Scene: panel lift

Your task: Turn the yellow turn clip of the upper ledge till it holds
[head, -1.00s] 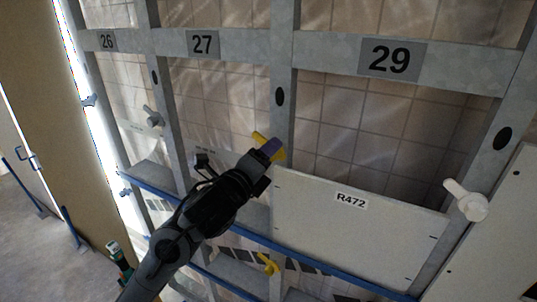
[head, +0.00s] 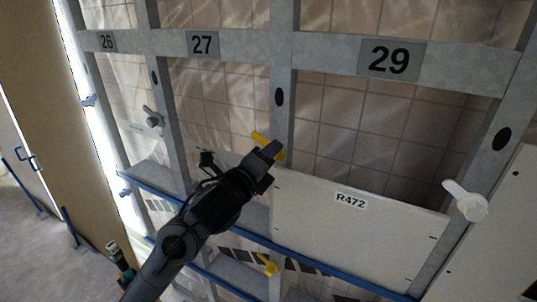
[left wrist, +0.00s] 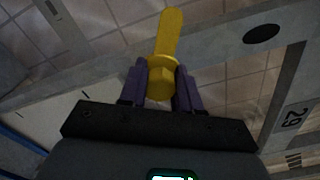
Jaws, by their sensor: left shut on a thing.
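The yellow turn clip (head: 259,138) of the upper ledge sits on the grey upright, at the upper left corner of the white R472 panel (head: 340,228). My left gripper (head: 270,150) is at the clip and hides part of it. In the left wrist view the clip (left wrist: 168,35) stands between the two purple fingers of my left gripper (left wrist: 161,84), shut on its hub, with its lever pointing away from the gripper. In the head view the lever points up and left, off the panel. My right gripper is not in view.
The panel stands on the blue-edged ledge (head: 330,270). A second yellow clip (head: 268,264) is below that ledge. A white clip (head: 466,200) sits on the right upright, and a grey clip (head: 153,117) on a left upright. The bay under sign 29 (head: 390,57) is open above the panel.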

